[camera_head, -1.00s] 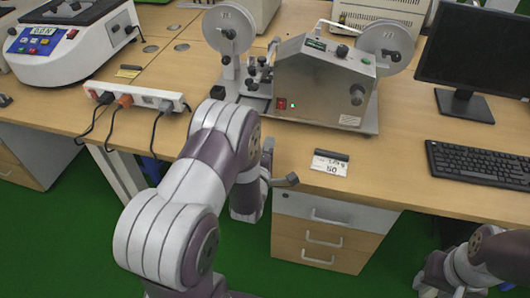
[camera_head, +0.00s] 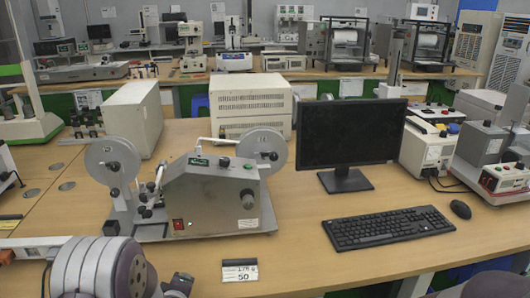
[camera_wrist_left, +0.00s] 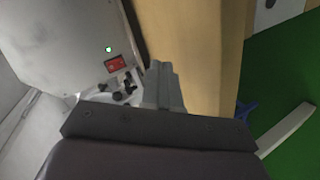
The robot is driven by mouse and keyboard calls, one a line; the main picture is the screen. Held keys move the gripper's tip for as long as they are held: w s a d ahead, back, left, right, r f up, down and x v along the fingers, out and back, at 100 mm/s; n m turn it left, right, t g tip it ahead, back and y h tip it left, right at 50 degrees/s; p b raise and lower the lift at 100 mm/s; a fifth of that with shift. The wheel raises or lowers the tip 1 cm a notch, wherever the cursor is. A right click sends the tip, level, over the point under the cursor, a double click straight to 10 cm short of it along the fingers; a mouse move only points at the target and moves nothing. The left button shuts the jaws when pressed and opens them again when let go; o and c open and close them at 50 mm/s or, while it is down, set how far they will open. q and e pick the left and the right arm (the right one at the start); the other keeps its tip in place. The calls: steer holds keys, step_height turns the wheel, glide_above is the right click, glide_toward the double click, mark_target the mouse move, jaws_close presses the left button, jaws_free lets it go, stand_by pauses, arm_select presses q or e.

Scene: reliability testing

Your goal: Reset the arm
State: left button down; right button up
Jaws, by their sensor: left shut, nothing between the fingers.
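My left arm (camera_head: 100,268) comes in at the bottom left of the head view, in front of the tape-reel machine (camera_head: 205,200). My left gripper (camera_wrist_left: 162,75) shows in the left wrist view with its grey fingers together and nothing between them. The machine's metal side, with a green light and a red switch, is at the upper left of that view (camera_wrist_left: 70,40), apart from the fingers. In the head view the gripper's fingertips cannot be made out. My right gripper is not in view.
The wooden table (camera_head: 300,235) holds a monitor (camera_head: 350,135), a keyboard (camera_head: 387,228), a mouse (camera_head: 460,209) and a label card (camera_head: 239,273). A white power strip (camera_head: 45,247) lies at the left. Green floor (camera_wrist_left: 285,75) shows beyond the table edge.

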arm_select(q)
steer(key=s+d+r+m+g+h, duration=0.1)
steer(key=s+d+m+g, duration=0.2)
steer(key=s+m+g, duration=0.5)
steer(key=s+d+r+m+g+h, duration=0.1)
steer(key=s+d+m+g, duration=0.2)
steer(key=s+m, duration=0.65)
steer(key=s+r+n+p, duration=0.1)
steer(key=r+p, duration=0.7)
steer(key=s+r+n+p, duration=0.1)
steer(key=s+r+p, duration=0.1)
steer(key=r+p, duration=0.6)
steer(key=shift+s+r, duration=0.25)
steer(key=shift+r, duration=0.25)
